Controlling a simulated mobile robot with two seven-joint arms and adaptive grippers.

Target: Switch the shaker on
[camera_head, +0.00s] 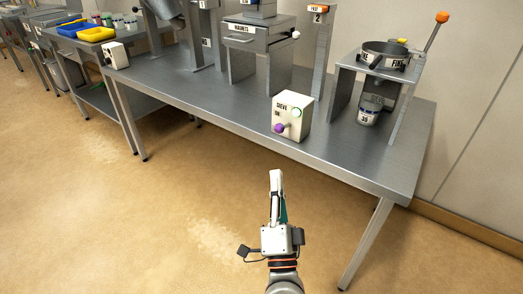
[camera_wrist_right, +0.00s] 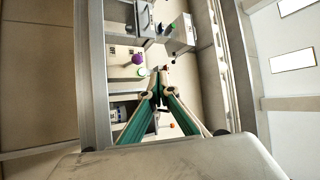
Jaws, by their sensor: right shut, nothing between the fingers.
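A cream switch box (camera_head: 291,116) labelled "SIEVE ON" stands near the front edge of the steel table. It has a purple knob (camera_head: 280,127) low on its front and a green round part (camera_head: 296,112) above right. In the right wrist view the purple knob (camera_wrist_right: 138,59) shows beyond the fingers, to their upper left. My right gripper (camera_head: 275,178) is shut and empty, in front of the table edge and below the box in the picture, apart from it. It also shows shut in the right wrist view (camera_wrist_right: 156,82). My left gripper is not in view.
The steel table (camera_head: 230,107) has bare top around the box. A sieve stand (camera_head: 385,65) with an orange-tipped lever (camera_head: 436,31) is at the right. A "MAGNETS" unit (camera_head: 258,39) stands behind, and another small box (camera_head: 116,55) at the left. The floor in front is clear.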

